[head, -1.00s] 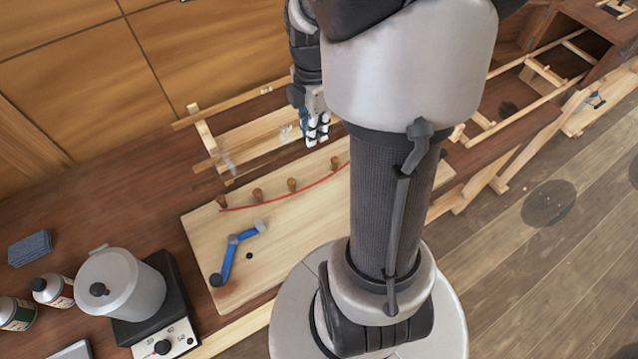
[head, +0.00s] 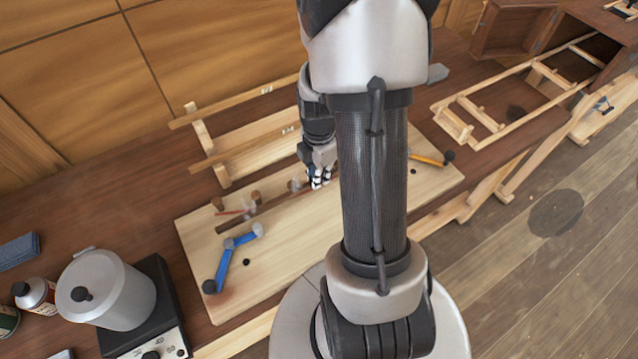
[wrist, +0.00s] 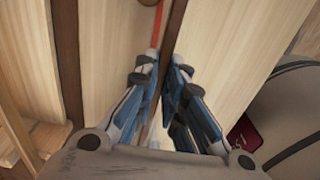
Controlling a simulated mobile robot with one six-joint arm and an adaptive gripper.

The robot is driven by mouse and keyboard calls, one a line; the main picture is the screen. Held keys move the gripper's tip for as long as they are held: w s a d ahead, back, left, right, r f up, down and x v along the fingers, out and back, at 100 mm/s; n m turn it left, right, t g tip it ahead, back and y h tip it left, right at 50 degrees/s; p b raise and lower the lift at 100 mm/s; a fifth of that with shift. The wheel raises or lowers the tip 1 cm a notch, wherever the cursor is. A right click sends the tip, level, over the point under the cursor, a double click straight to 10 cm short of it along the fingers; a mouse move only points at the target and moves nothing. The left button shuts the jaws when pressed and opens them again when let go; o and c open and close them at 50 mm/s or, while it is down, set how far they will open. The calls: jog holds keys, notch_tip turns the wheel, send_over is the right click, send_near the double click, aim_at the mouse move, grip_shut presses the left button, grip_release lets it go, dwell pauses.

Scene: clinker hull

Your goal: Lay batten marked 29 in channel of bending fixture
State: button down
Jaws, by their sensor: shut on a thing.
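My gripper (head: 320,178) is shut on a thin dark brown batten (head: 260,213), over the bending fixture. The batten also shows between the fingers in the wrist view (wrist: 176,28). No number can be read on it. The bending fixture is a pale board (head: 290,245) with several brown pegs (head: 256,197) and a red curved line (wrist: 158,25). The batten lies along the peg row, on its near side, and covers part of the red line. I cannot tell whether it touches the board. My arm hides its right part.
A blue clamp lever (head: 228,262) stands on the board's left part, and an orange-handled one (head: 425,160) on the right. A wooden rack (head: 207,145) stands behind. A grey pot (head: 110,290) on a hot plate stands at front left. A ladder-like frame (head: 500,95) lies at right.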

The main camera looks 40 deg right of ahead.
jog(key=shift+f+b, duration=0.45)
jog(key=shift+f, duration=1.2)
jog(key=shift+f, duration=0.1)
jog(key=shift+f, duration=0.15)
jog(key=c, duration=1.7)
grip_release()
